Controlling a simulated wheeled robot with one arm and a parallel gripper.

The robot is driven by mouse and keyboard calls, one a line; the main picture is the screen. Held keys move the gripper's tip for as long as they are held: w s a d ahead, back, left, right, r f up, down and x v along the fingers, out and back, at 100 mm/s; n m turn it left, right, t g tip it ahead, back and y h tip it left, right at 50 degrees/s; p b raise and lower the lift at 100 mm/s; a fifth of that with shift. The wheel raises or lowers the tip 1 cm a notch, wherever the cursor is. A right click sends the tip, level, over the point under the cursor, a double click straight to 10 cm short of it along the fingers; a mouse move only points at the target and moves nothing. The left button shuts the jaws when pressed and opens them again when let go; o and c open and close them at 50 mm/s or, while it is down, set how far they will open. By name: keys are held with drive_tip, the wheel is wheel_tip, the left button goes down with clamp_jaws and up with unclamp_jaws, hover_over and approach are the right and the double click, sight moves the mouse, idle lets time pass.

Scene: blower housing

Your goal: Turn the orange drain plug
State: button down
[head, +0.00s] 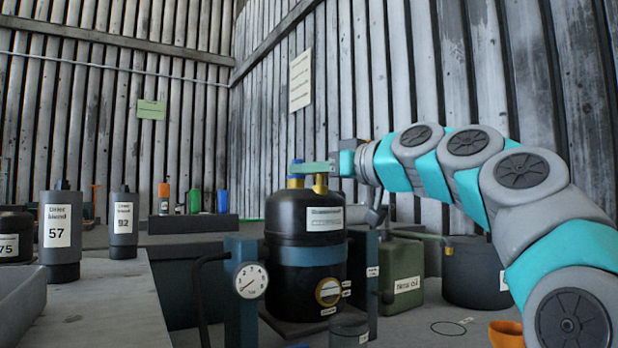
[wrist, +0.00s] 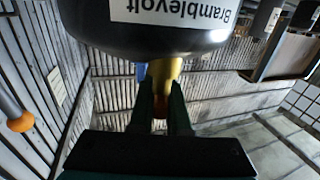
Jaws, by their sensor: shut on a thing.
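A black tank (head: 305,222) with a blue band stands in the middle of the head view. My gripper (head: 306,168) reaches in from the right, level, at the top of the yellow fitting. In the wrist view the picture is upside down, and the yellow fitting (wrist: 165,80) runs from the tank (wrist: 150,35) down between my gripper's fingers (wrist: 161,105), which are shut on it.
A gauge (head: 251,281) on a blue post stands close at the tank's left front. A green can (head: 405,275) and a dark drum (head: 473,272) stand to the right. A grey bench (head: 95,300) with labelled bottles is at the left.

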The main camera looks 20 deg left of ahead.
drive_tip(key=n+g+p, duration=0.1)
drive_tip(key=n+g+y+p, duration=0.1)
drive_tip(key=g, duration=0.1)
drive_tip(key=shift+s+a+r, duration=0.15)
drive_tip(key=shift+a, duration=0.05)
drive_tip(key=n+g+p, duration=0.1)
drive_tip(key=p, duration=0.1)
drive_tip(key=n+g+p, duration=0.1)
drive_tip(key=g+p, duration=0.1)
drive_tip(key=s+n+g+p, duration=0.1)
drive_tip(key=g+p, duration=0.1)
drive_tip(key=shift+r, duration=0.4)
drive_tip(key=n+g+p, duration=0.1)
drive_tip(key=g+p, duration=0.1)
drive_tip(key=p, duration=0.1)
drive_tip(key=n+g+p, duration=0.2)
drive_tip(key=p, duration=0.1)
drive_tip(key=s+n+g+h+p, duration=0.1)
drive_tip(key=g+p, duration=0.1)
drive_tip(key=p, duration=0.1)
drive_tip(key=shift+d+f+n+g, duration=0.25)
drive_tip(key=shift+f+n+g, duration=0.05)
drive_tip(key=shift+s+f+n+g+h+p, duration=0.1)
drive_tip(key=shift+n+g+h+p, duration=0.5)
drive_tip(key=shift+p, duration=0.4)
drive_tip(key=shift+s+f+g+p, duration=0.1)
drive_tip(key=shift+s+g+p, duration=0.05)
drive_tip(key=shift+g+p, duration=0.3)
drive_tip(key=c, duration=0.9)
unclamp_jaws()
